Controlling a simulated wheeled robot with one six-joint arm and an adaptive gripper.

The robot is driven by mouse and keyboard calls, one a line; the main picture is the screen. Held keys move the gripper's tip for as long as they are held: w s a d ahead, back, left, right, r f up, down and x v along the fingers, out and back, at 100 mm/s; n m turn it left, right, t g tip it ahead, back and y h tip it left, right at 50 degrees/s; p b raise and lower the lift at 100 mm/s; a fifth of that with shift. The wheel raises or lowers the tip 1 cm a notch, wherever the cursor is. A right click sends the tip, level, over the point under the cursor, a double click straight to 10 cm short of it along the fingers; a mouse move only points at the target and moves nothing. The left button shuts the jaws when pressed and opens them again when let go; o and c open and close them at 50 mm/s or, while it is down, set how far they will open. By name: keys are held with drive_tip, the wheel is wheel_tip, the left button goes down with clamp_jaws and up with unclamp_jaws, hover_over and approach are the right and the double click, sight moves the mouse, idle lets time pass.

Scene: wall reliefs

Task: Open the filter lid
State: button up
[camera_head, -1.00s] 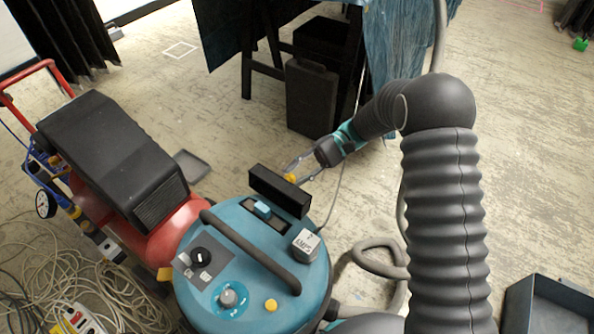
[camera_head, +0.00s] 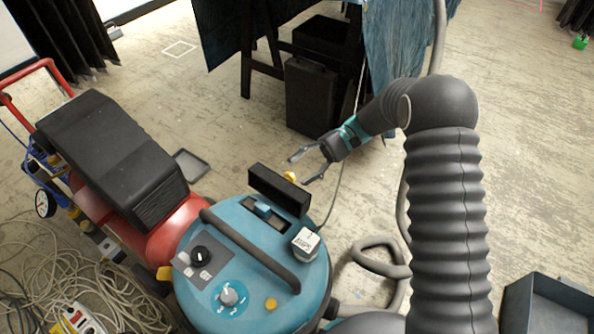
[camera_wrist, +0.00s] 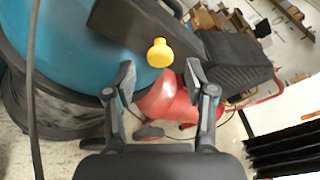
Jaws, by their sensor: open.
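The teal vacuum (camera_head: 245,315) stands on the floor. Its black filter lid (camera_head: 278,190) stands raised at the back edge of the top, beside a dark recess with a blue piece (camera_head: 262,210). A yellow knob (camera_head: 290,177) sticks out from the lid's far side; it also shows in the wrist view (camera_wrist: 160,53), against the dark lid (camera_wrist: 125,22). My gripper (camera_head: 300,170) is open and empty just behind the lid. In the wrist view my gripper (camera_wrist: 160,78) has its fingers spread, with the knob beyond and between the tips, seemingly apart from them.
A black handle (camera_head: 250,250) arches over the vacuum's top, with a white-topped grey block (camera_head: 306,243) beside it. A red compressor (camera_head: 160,230) with a black cover stands to the left.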

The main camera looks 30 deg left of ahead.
drive_tip(key=v, duration=0.5)
drive_tip(key=shift+w+d, duration=0.1)
drive_tip(key=x, duration=0.7)
drive_tip(key=shift+s+r, duration=0.15)
drive_tip(key=shift+s, duration=0.1)
idle(0.5)
